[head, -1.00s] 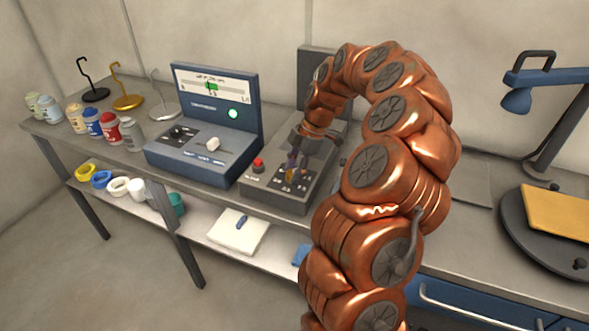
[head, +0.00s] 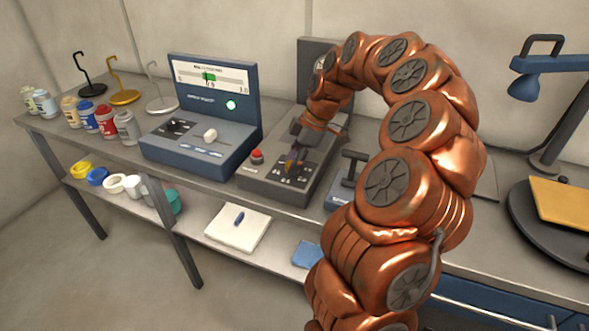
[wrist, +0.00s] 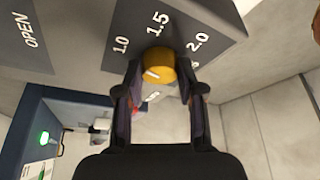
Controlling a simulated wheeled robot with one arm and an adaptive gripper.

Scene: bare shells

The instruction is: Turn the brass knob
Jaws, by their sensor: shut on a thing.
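The brass knob (wrist: 160,62) sits on a dark grey panel marked 1.0, 1.5 and 2.0 in the wrist view. A short white mark shows on its face. My gripper (wrist: 159,76) is shut on the knob, with a finger on each side of it. In the head view, my gripper (head: 294,160) reaches down onto the sloped grey control box (head: 262,184), and its fingers mostly hide the knob. The knob's exact angle against the numbers is hard to tell.
A red button (head: 257,156) is on the same box, left of my gripper. A blue console (head: 198,152) with a lit green lamp (head: 231,105) and scale display stands to the left. A small device with a dark T-shaped handle (head: 352,165) is close on the right.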

